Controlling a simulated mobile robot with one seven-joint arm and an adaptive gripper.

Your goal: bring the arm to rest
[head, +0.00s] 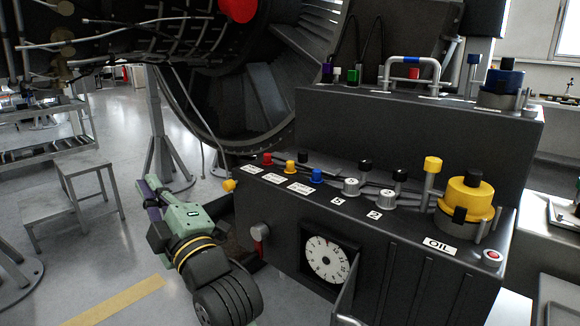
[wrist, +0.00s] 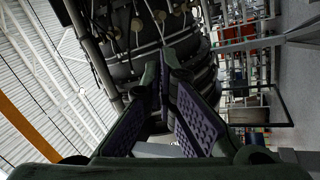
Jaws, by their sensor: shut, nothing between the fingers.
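My gripper (head: 147,184) is in the left half of the head view, left of the dark service console (head: 285,228) and over the grey floor. It points away from me, toward the engine side, and is apart from the console. In the wrist view my gripper (wrist: 163,75) shows its two fingers with purple ribbed pads converging at the tips. It is shut and empty. My wrist and black forearm run down from it to the bottom of the head view.
The console has a dial (head: 329,259), several coloured knobs and a yellow oil cap (head: 466,204). The large engine (head: 235,80) hangs behind, with a support stand (head: 160,150) under it. Grey steps (head: 75,190) stand at left. Floor between steps and arm is clear.

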